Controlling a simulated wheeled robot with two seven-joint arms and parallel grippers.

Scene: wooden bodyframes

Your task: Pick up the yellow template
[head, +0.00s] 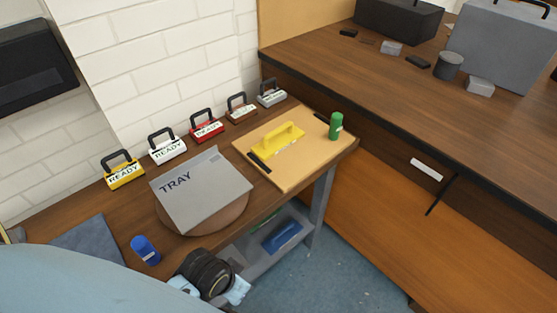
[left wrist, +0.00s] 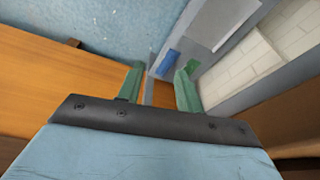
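The yellow template (head: 272,144) lies on a light wooden board (head: 290,176) at the right end of the workbench in the head view. It is a flat yellow piece with a raised yellow handle. My left gripper (left wrist: 160,82) shows in the left wrist view with its two green fingers apart and nothing between them. It points down toward the floor and a lower shelf, away from the template. The template is not seen in the left wrist view. My right gripper is not seen in either view.
A grey TRAY plate (head: 202,190) lies left of the board. Several READY-labelled handled blocks stand along the wall, including a red one (head: 207,129). A green cylinder (head: 336,126) stands on the board's right side. A blue cylinder (head: 145,250) stands near the bench's front edge.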

